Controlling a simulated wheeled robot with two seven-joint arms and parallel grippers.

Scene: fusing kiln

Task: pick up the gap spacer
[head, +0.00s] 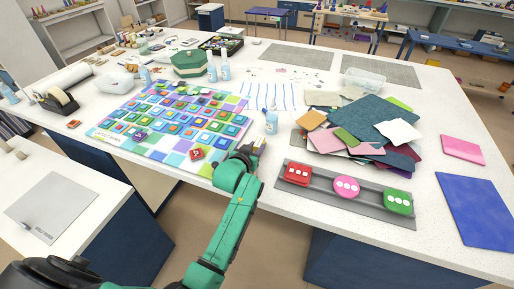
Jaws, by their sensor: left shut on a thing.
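My left gripper (259,145) is at the end of the green arm, low over the white table between the coloured grid mat (178,159) and the grey tray (282,181). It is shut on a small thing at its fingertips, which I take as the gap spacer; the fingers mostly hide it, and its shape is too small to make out. My right gripper is not in view.
A red piece (196,154) sits on the mat, left of the gripper. Blue strips (268,97) lie farther back.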

